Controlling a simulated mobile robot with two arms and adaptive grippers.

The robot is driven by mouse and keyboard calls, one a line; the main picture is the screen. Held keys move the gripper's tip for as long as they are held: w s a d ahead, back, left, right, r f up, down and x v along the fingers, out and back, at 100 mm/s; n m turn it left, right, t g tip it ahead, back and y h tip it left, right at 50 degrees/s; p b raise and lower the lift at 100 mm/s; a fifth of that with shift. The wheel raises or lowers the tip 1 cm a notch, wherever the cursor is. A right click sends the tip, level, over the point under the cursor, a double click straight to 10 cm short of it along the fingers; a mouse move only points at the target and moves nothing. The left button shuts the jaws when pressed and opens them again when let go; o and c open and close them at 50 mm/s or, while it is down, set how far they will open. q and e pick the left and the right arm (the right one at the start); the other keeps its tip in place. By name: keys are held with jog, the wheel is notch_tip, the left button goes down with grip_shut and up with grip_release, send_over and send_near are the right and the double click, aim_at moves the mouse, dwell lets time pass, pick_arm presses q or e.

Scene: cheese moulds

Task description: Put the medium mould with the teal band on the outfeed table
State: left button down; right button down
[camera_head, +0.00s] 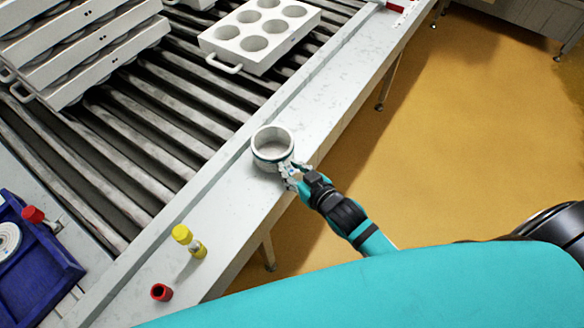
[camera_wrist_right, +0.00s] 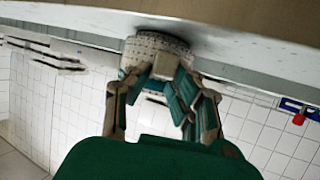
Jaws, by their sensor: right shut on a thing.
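A round white mould (camera_head: 272,143) with a teal band is at the white strip of table beside the roller conveyor in the head view. Its open top faces up and it looks empty. My right gripper (camera_head: 288,174) is shut on the near side of the mould. The right wrist view shows the perforated mould wall (camera_wrist_right: 160,46) between the fingers of my right gripper (camera_wrist_right: 165,85). I cannot tell whether the mould rests on the surface or is just above it. My left gripper is not in view.
A white block mould with round cavities (camera_head: 254,38) sits on the roller conveyor (camera_head: 150,130). Stacked trays (camera_head: 80,50) stand at upper left. A yellow-capped bottle (camera_head: 190,243), a red cup (camera_head: 161,292) and a blue crate (camera_head: 62,262) are at lower left. The strip (camera_head: 330,90) beyond the mould is clear.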

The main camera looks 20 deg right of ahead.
jog(key=shift+f, duration=0.15)
jog(key=c, duration=1.1)
grip_release()
jog(key=shift+c, duration=0.2)
jog(key=shift+r, duration=0.2)
jog(key=shift+s+d, duration=0.1)
jog(key=shift+s, duration=0.3)
jog(key=v, duration=1.1)
jog(key=shift+s, duration=0.1)
